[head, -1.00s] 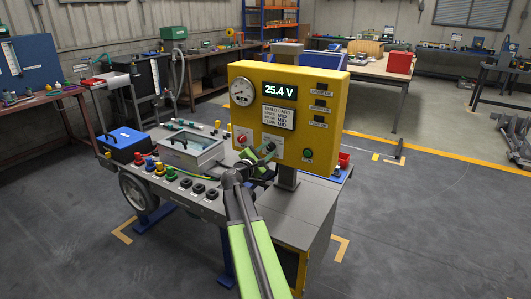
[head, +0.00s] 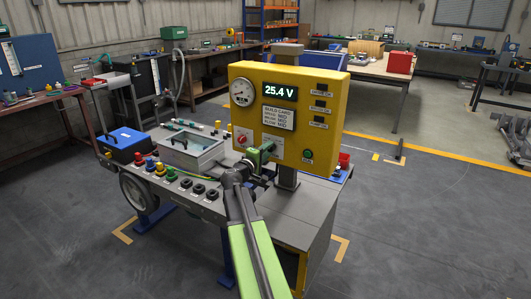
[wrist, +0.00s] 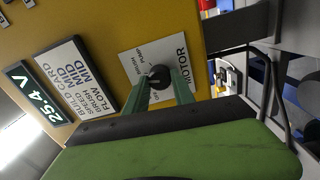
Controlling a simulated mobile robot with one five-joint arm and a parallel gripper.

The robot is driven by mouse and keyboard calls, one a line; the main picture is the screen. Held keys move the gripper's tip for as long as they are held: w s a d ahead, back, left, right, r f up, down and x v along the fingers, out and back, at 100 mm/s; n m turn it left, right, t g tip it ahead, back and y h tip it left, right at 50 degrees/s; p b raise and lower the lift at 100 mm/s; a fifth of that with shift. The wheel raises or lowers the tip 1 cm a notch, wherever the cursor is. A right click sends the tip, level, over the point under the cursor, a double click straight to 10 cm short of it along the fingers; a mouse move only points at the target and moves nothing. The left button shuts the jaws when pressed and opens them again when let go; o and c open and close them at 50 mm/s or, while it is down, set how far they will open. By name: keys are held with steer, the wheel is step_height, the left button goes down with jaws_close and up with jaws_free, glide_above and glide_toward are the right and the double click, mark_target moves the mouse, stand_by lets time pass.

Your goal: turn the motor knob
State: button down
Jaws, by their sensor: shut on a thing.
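The motor knob (wrist: 159,76) is a round black knob with a light mark, on a white plate labelled MOTOR (wrist: 176,55) on the yellow panel (head: 300,80). My gripper (wrist: 160,82) has its two green fingers on either side of the knob, shut on it. In the head view my gripper (head: 270,149) reaches the lower middle of the panel and hides the knob. The display (head: 280,92) reads 25.4 V. A build card (head: 278,117) below it reads speed MID, brush MID, flow MID.
A red knob (head: 242,140) and a green button (head: 308,154) flank my gripper on the panel. Open floor lies to the right.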

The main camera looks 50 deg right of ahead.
steer(key=shift+s+d+m, duration=0.15)
steer(key=shift+s+m, duration=0.05)
steer(key=shift+m, duration=0.4)
steer(key=c, duration=1.1)
jaws_free()
steer(key=shift+d, duration=0.1)
steer(key=shift+c, duration=0.2)
steer(key=shift+o, duration=0.4)
steer(key=shift+w, duration=0.1)
steer(key=shift+a, duration=0.2)
steer(key=v, duration=1.7)
steer(key=shift+a, duration=0.15)
